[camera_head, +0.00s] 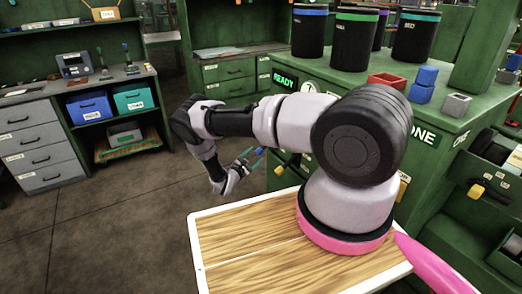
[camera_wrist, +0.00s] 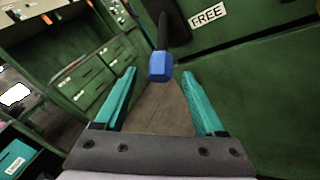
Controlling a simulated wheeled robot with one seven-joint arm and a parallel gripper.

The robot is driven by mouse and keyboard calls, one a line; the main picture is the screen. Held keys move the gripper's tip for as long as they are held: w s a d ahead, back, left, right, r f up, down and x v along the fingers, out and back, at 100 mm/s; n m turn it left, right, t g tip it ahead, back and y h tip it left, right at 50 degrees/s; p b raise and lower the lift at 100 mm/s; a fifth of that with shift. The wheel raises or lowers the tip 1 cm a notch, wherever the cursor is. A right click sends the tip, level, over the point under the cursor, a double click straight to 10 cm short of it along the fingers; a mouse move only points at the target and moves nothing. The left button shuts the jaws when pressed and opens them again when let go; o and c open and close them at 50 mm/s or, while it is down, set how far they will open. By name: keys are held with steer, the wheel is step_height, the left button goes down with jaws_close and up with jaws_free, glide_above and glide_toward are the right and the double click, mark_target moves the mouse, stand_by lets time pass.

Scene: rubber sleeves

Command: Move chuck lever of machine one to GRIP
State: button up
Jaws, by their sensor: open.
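Machine one is the green cabinet (camera_head: 330,78) with a lit READY display (camera_head: 285,80) and "ONE" on its side. In the wrist view a lever with a black shaft and a blue knob (camera_wrist: 160,67) hangs near a FREE label (camera_wrist: 207,14). My gripper (camera_wrist: 159,74) is open, its teal fingers on either side of the knob in the picture; contact or depth cannot be told. In the head view my gripper (camera_head: 249,157) is beside the cabinet's left face. A GRIP label is not visible.
A yellow knob (camera_head: 279,170) sticks out just right of my gripper. Black bins (camera_head: 354,38), a red box (camera_head: 386,81) and blue blocks (camera_head: 424,80) stand on the cabinet. A workbench (camera_head: 75,84) stands at left. Floor (camera_head: 130,215) between is clear.

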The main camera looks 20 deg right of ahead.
mark_target(262, 149)
steer(key=x, duration=0.7)
steer(key=shift+s, duration=0.1)
jaws_close()
stand_by(1.2)
